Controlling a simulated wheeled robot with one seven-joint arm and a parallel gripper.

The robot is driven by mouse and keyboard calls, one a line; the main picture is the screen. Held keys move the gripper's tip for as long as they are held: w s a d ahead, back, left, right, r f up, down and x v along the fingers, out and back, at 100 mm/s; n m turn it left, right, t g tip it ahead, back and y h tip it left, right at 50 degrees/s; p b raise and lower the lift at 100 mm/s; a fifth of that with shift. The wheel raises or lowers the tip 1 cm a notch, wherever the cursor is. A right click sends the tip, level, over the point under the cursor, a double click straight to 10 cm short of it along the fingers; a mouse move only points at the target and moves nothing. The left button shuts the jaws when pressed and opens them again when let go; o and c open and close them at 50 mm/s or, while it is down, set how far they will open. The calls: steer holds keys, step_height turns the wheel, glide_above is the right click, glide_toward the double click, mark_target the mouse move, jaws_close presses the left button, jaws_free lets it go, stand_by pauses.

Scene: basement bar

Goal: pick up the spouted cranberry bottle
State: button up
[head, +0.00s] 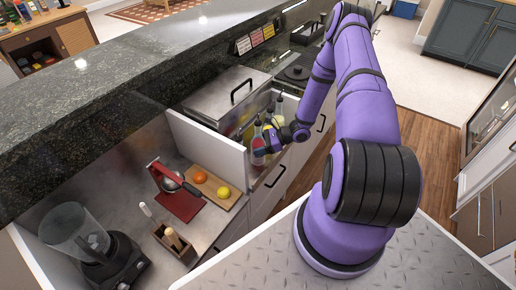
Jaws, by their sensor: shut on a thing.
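The spouted cranberry bottle (258,155), with red contents, stands at the near end of a short row of bottles beside a white panel. My gripper (264,147) is at this bottle, shut on it. The fingers are small in the picture and partly hidden by the wrist. Whether the bottle's base is off its support cannot be told.
Other spouted bottles (278,106) stand just behind. The white panel (210,145) rises to the left, with a lidded steel bin (228,95) behind it. A cutting board with an orange (200,177) and a lemon (223,192), a red press (178,197) and a blender (85,240) are nearer.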

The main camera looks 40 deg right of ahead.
mark_target(261, 142)
step_height(261, 142, up, 2)
steer(key=shift+r, duration=0.2)
steer(key=shift+s+d+r, duration=0.15)
steer(key=shift+s+d, duration=0.3)
steer(key=shift+s, duration=0.1)
steer(key=s+d+r, duration=0.1)
steer(key=s+d, duration=0.8)
steer(key=s, duration=0.2)
steer(key=shift+s+r, duration=0.2)
steer(key=shift+d, duration=0.1)
